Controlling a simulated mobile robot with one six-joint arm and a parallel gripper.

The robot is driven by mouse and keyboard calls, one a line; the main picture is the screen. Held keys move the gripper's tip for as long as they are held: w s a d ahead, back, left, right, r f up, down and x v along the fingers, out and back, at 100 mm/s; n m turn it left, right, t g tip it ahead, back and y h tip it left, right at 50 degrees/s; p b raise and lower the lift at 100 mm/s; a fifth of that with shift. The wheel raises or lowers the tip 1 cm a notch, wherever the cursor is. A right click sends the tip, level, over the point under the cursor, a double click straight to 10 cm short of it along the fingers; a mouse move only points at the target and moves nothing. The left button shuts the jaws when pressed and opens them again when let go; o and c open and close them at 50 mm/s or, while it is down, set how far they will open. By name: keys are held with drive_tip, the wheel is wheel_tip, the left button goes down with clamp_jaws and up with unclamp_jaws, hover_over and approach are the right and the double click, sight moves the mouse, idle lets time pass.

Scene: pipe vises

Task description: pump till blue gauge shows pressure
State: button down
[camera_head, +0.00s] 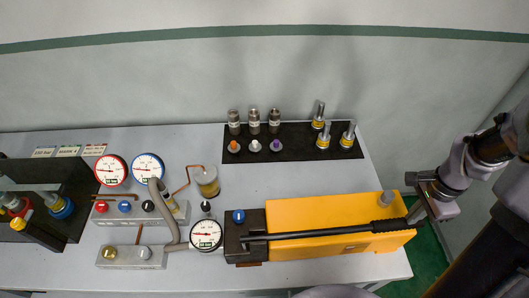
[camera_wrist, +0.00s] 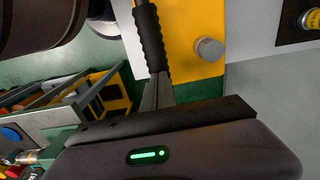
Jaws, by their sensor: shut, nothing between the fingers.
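The blue-rimmed gauge (camera_head: 148,167) stands at the left of the bench; its needle is too small to read surely. The yellow hand pump (camera_head: 330,212) lies at the right front, with a black lever (camera_head: 325,234) lying low along it, its grip towards the right. The lever's grip (camera_wrist: 150,40) also shows in the wrist view, over the yellow pump body (camera_wrist: 190,45). My gripper (camera_head: 417,212) is shut and empty at the right end of the pump, close to the lever's grip. In the wrist view its fingers (camera_wrist: 157,92) point at the grip; I cannot tell whether they touch.
A red-rimmed gauge (camera_head: 111,170) and a black-rimmed gauge (camera_head: 206,235) stand near the blue one. A block with coloured knobs (camera_head: 125,209) and a grey hose (camera_head: 165,210) sit below. A black mat (camera_head: 290,143) with fittings lies behind the pump. The bench between is clear.

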drive_tip(key=shift+f, duration=0.5)
drive_tip(key=shift+s, duration=0.1)
drive_tip(key=r+p, duration=0.1)
drive_tip(key=r, duration=0.1)
drive_tip(key=r+p, duration=0.2)
drive_tip(key=r, duration=0.1)
drive_tip(key=r+p, duration=0.2)
drive_tip(key=shift+a+r, duration=0.3)
drive_tip(key=shift+a, duration=0.1)
wheel_tip(320, 180, up, 8)
drive_tip(key=a+p, duration=0.2)
drive_tip(key=p, duration=0.3)
drive_tip(key=shift+f+p, duration=0.15)
drive_tip(key=shift+p, duration=0.15)
wheel_tip(320, 180, down, 6)
drive_tip(key=d+b, duration=0.1)
drive_tip(key=b, duration=0.4)
drive_tip(key=shift+d, duration=0.2)
